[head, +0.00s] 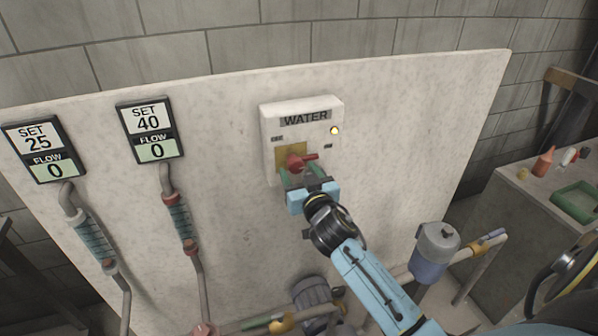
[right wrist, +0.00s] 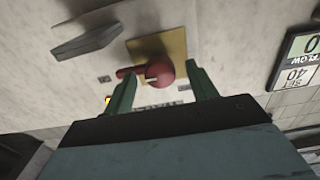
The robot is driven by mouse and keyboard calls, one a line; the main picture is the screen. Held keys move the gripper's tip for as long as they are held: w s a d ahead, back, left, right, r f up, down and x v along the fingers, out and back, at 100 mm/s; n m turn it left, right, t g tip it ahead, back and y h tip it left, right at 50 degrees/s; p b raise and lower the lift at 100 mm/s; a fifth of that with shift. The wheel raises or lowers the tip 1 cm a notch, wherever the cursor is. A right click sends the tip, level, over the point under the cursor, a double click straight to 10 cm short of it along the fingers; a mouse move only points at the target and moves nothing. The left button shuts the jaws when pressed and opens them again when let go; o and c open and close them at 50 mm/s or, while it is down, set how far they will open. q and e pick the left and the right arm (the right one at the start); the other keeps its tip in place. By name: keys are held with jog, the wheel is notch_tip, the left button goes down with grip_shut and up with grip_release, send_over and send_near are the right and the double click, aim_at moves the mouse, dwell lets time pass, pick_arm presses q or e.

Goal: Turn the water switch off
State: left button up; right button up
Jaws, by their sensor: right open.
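The white WATER switch box (head: 302,112) is on the upright panel, with a small lit yellowish lamp at its right. Its red knob (head: 295,162) sits on a yellow plate (head: 283,153), and the knob's lever points right in the head view, towards the right-hand label. My right gripper (head: 304,175) is open just below and in front of the knob. In the right wrist view its green fingers (right wrist: 162,90) stand either side of the red knob (right wrist: 160,69), one fingertip close to the lever. I cannot tell whether they touch. My left gripper is out of view.
Two displays, SET 25 (head: 37,147) and SET 40 (head: 150,131), both read FLOW 0 above hoses at the left. A blue-grey canister (head: 432,255) on a pipe is at lower right. A side table with a green tray (head: 577,203) stands at far right.

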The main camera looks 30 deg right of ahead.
jog(key=shift+w, duration=0.35)
jog(key=shift+c, duration=0.5)
jog(key=c, duration=0.9)
